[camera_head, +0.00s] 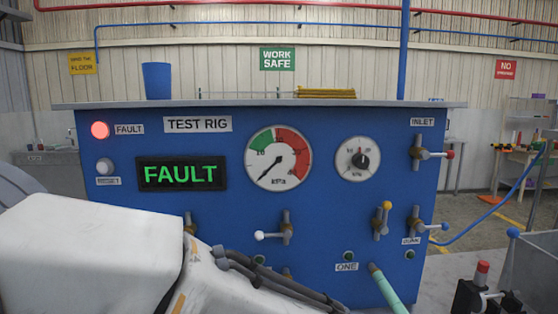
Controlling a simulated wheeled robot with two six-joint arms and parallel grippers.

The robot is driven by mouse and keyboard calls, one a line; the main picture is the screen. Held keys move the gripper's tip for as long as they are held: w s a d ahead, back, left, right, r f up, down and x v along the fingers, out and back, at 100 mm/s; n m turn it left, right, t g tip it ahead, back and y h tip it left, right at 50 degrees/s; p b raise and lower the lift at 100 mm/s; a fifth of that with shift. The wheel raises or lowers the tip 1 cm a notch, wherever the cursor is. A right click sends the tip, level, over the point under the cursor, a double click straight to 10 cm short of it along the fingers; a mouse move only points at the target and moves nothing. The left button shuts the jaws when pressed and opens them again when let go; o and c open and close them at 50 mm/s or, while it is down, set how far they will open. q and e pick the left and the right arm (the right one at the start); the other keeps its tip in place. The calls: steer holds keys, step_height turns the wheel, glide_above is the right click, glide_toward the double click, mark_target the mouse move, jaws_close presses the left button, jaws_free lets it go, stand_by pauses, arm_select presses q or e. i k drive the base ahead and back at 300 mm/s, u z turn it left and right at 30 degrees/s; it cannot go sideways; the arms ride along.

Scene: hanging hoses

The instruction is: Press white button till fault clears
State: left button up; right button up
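The white button (105,166), labelled RESET, is at the upper left of the blue test rig panel (240,215). The red fault lamp (99,130) above it is lit. The black display (181,174) right of the button reads FAULT in green letters. My white arm link (90,250) comes in from the left and covers the lower left of the panel. The button is in clear sight above it.
A large gauge (278,158), a small dial (358,159) and several valve levers are on the panel. A teal hose (388,290) meets the panel's lower edge. A blue cup (157,80) stands on top.

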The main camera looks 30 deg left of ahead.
mark_target(103, 167)
steer(key=u, duration=1.8)
